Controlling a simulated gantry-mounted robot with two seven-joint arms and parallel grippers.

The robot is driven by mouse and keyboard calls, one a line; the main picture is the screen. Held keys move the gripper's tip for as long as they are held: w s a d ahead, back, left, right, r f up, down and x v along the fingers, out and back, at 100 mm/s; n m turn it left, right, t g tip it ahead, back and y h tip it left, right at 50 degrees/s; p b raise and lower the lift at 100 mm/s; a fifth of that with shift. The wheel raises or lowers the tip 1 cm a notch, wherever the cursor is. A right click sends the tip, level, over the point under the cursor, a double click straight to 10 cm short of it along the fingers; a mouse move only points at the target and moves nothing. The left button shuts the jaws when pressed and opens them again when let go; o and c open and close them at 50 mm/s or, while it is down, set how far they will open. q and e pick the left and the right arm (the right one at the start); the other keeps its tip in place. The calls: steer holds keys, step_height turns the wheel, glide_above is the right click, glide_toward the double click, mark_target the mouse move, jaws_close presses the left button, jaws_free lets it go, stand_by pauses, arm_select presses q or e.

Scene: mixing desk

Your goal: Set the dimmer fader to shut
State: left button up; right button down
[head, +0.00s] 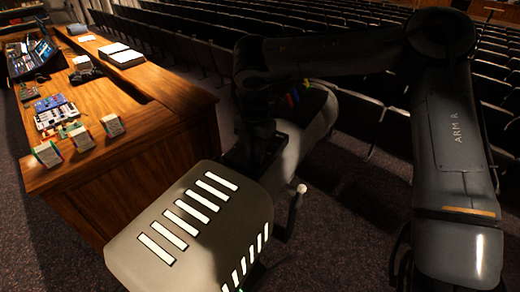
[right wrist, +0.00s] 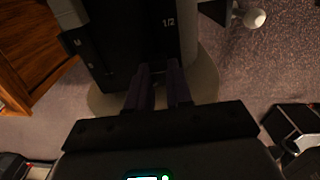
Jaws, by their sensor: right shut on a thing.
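A pale grey unit (head: 190,245) with rows of lit white slots stands in the lower middle of the head view. A black panel on it (right wrist: 125,40) carries a "1/2" mark in the right wrist view. My right gripper (head: 260,130) comes down over the unit's dark far part. In the right wrist view, my right gripper's fingers (right wrist: 158,70) are close together at the black panel below that mark. They are shut on a small part there, the dimmer fader, which is mostly hidden between them. My left gripper is in neither view.
A wooden desk (head: 165,150) with a mixing console (head: 32,55), cards and small devices stands at the left. A white-knobbed lever (head: 298,190) sticks out from the unit's right side. Rows of dark seats (head: 350,25) fill the back. Carpet surrounds the unit.

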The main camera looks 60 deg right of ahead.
mark_target(254, 157)
steer(key=shift+a, duration=0.45)
steer(key=shift+r, duration=0.1)
steer(key=c, duration=1)
jaws_free()
steer(key=shift+d, duration=0.1)
steer(key=shift+r, duration=0.4)
step_height(254, 157, up, 10)
steer(key=b, duration=0.1)
